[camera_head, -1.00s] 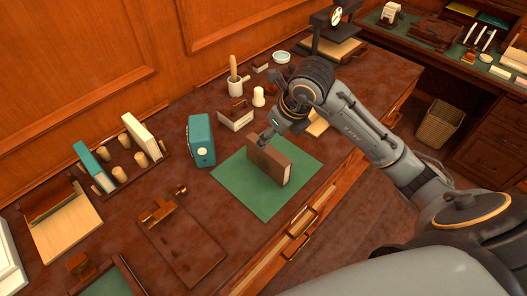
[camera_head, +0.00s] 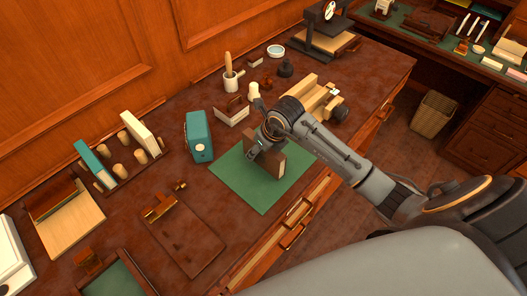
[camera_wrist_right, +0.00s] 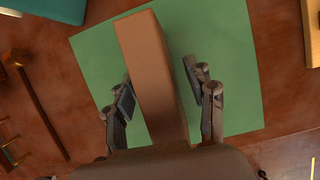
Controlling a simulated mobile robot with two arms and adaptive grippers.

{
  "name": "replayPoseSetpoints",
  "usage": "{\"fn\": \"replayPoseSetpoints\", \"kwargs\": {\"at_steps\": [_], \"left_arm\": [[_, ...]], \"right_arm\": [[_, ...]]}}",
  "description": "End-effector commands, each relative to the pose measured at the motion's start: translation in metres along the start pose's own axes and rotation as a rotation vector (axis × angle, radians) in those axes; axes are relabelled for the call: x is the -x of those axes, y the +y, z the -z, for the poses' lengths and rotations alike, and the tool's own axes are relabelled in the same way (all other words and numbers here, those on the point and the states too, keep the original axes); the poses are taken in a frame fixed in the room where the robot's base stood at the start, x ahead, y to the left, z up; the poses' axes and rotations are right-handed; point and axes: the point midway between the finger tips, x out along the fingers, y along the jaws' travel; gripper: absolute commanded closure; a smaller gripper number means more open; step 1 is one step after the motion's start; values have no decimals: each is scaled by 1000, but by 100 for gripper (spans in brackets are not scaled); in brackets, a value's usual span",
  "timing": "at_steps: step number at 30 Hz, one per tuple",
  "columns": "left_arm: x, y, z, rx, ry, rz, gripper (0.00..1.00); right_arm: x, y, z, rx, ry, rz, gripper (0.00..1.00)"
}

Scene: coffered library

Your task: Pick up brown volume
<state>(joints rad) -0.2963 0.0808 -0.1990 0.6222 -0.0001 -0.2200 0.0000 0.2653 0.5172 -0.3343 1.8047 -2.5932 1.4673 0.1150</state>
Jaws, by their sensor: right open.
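The brown volume (camera_head: 276,163) stands upright on the green mat (camera_head: 237,187) in the head view, partly hidden by my right gripper (camera_head: 258,149). In the right wrist view the brown volume (camera_wrist_right: 152,75) runs between the two fingers of my right gripper (camera_wrist_right: 163,100), one finger on each side. The fingers are open. The left finger lies close to the book's side, and a gap shows at the right finger. The green mat (camera_wrist_right: 225,50) lies under the book. My left gripper is in neither view.
A teal box (camera_head: 199,137) stands left of the mat. A book rack (camera_head: 120,150) with pegs is further left, and a brown board (camera_head: 183,240) lies in front. A wooden block tool (camera_head: 318,98) and a mug (camera_head: 231,80) are behind. The mat's front half is clear.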

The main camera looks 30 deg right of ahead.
Motion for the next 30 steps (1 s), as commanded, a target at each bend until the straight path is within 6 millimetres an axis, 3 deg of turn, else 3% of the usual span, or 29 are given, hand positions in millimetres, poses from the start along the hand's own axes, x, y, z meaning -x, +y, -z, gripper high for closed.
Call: {"fn": "replayPoseSetpoints", "kwargs": {"at_steps": [28, 30], "left_arm": [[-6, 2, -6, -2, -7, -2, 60], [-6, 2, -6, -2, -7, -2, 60]], "right_arm": [[-4, 0, 2, -1, 0, 1, 45], [-4, 0, 2, -1, 0, 1, 60]]}}
